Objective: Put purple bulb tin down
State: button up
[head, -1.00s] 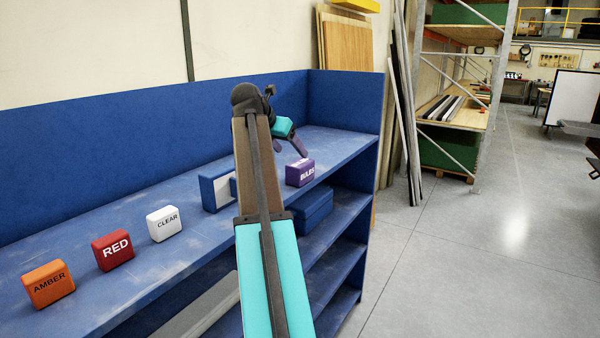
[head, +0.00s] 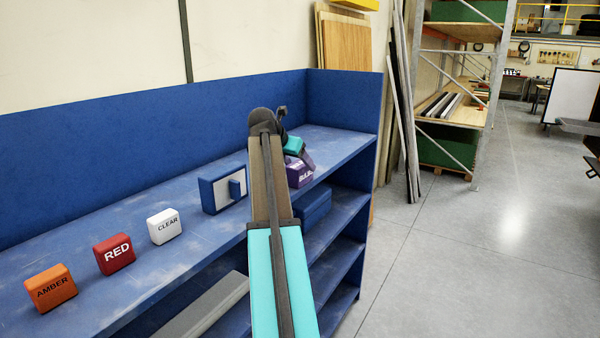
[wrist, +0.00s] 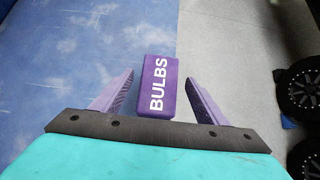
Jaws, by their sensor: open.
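The purple bulb tin (head: 299,177), marked "BULBS", stands on the blue shelf's top (head: 130,220) near its front edge. In the wrist view the tin (wrist: 157,88) lies between the two purple fingers of my gripper (wrist: 157,95), with a gap on each side. My gripper is open. In the head view my gripper (head: 307,162) is at the tin and partly hides it; the fingers are hard to make out there.
Amber (head: 50,288), red (head: 114,252) and clear (head: 164,226) tins stand to the left on the same top. A blue and white box-like item (head: 223,189) stands nearer my arm. Bare floor (head: 450,260) lies to the right.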

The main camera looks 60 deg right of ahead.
jog(key=shift+d+f, duration=0.15)
jog(key=shift+d, duration=0.05)
dwell(0.3)
jog(key=shift+p+x, duration=1.25)
jog(key=shift+x, duration=1.3)
jog(key=shift+a+f, duration=0.1)
jog(key=shift+a, duration=0.05)
jog(key=c, duration=1.4)
